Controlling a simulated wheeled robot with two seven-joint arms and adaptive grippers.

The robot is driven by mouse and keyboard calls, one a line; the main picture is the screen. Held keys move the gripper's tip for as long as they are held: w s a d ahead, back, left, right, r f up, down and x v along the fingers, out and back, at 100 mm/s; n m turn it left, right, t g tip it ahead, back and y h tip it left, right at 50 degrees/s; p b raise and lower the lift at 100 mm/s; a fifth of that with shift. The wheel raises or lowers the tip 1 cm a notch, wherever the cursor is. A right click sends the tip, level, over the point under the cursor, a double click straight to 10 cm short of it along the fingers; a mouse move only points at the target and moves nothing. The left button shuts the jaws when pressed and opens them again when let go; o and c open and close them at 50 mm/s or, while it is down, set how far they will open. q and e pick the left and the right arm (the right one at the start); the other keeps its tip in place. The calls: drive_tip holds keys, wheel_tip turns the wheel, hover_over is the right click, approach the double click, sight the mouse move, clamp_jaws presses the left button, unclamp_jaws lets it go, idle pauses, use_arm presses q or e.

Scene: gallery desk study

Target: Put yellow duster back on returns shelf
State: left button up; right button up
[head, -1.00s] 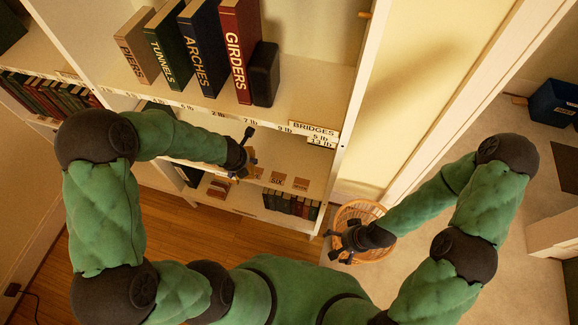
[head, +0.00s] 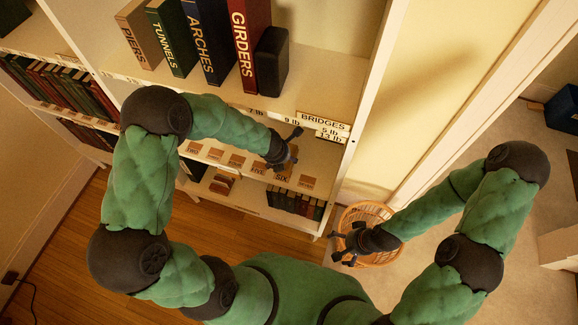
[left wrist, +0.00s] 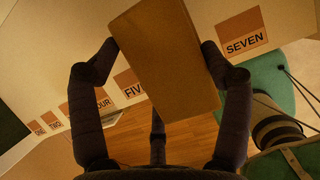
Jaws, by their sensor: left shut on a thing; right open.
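The yellow duster shows as a plain yellow-brown block (left wrist: 170,50) in the left wrist view. My left gripper (left wrist: 158,54) is shut on it, one finger on each side. In the head view my left gripper (head: 288,152) is over the front of the low shelf with number labels (head: 225,157), near its right end; the duster cannot be made out there. In the left wrist view the block covers the strip between the FIVE and SEVEN labels (left wrist: 242,34). My right gripper (head: 341,249) is open and empty, over the wicker basket (head: 365,211).
Large books (head: 205,40) and a dark block (head: 271,60) stand on the shelf above, whose front edge carries a BRIDGES label (head: 323,122). Small books (head: 296,203) stand below. The bookcase's right upright (head: 372,85) is close to my left gripper. A blue bin (head: 563,108) is far right.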

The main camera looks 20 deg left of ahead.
use_arm(q)
drive_tip(key=shift+w+d+f+b, duration=0.25)
drive_tip(key=shift+w+d+f, duration=0.15)
drive_tip(key=shift+f, duration=0.2)
drive_tip(key=shift+w+d+f+b, duration=0.25)
drive_tip(key=shift+d+f, duration=0.2)
drive_tip(key=shift+f, duration=0.15)
drive_tip(key=shift+w+d+f+b, duration=0.1)
drive_tip(key=shift+f+b, duration=0.45)
drive_tip(key=shift+f, duration=0.4)
drive_tip(key=shift+w+d+f+b, duration=0.1)
drive_tip(key=shift+f+b, duration=0.45)
drive_tip(key=shift+f, duration=0.35)
drive_tip(key=o, duration=1.1)
drive_tip(key=shift+f, duration=0.1)
drive_tip(key=shift+o, duration=0.2)
